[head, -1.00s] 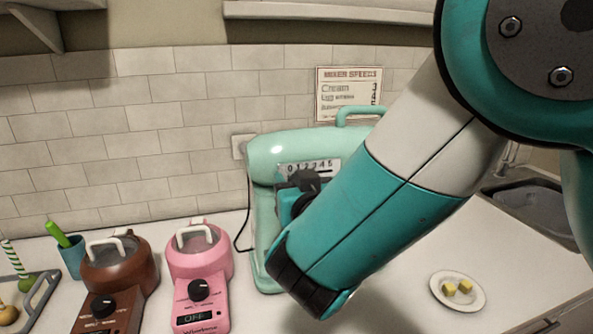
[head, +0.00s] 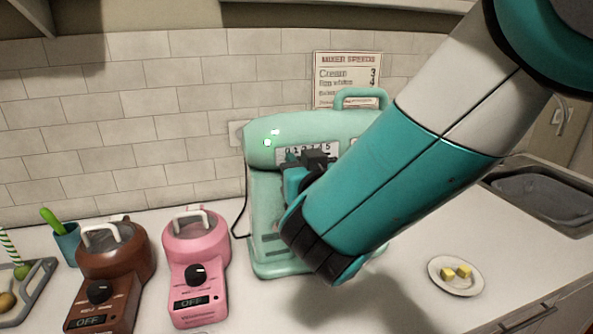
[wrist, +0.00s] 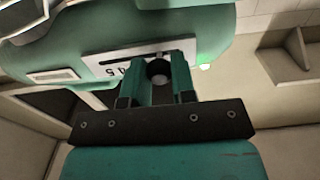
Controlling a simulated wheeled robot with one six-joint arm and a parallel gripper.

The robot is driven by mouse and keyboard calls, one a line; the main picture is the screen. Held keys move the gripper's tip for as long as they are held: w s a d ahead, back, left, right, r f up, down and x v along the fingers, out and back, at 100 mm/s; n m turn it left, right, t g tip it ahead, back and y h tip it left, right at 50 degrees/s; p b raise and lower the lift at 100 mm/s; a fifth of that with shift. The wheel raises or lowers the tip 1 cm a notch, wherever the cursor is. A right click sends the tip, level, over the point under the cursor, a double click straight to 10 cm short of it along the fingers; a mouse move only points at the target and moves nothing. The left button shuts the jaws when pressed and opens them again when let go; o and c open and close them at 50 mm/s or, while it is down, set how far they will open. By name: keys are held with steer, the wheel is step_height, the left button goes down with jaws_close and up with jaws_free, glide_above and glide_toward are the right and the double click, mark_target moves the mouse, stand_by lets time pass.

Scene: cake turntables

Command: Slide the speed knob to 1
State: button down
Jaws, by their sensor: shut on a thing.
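The mint-green stand mixer (head: 262,210) stands on the counter against the tiled wall. Its speed scale (head: 325,147) shows digits from 0 to 5, left to right. My gripper (head: 316,158) is at the scale, just below the digits. In the wrist view my gripper (wrist: 162,62) is shut on the dark round speed knob (wrist: 157,69), one finger on each side. The scale (wrist: 98,47) shows upside down there, with 5 and 4 left of the knob. The fingers hide the lower digits, so the knob's exact number cannot be read. A green light (wrist: 205,66) glows on the mixer.
A plate (head: 436,274) with yellow cubes lies right. A mixer speeds sign (head: 346,80) hangs behind. A sink (head: 540,200) is far right.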

steer(key=c, duration=0.9)
jaws_free()
steer(key=shift+a, duration=0.15)
steer(key=shift+c, duration=0.2)
steer(key=b+v, duration=1.2)
steer(key=v, duration=0.5)
steer(key=shift+s, duration=0.25)
steer(key=shift+r, duration=0.15)
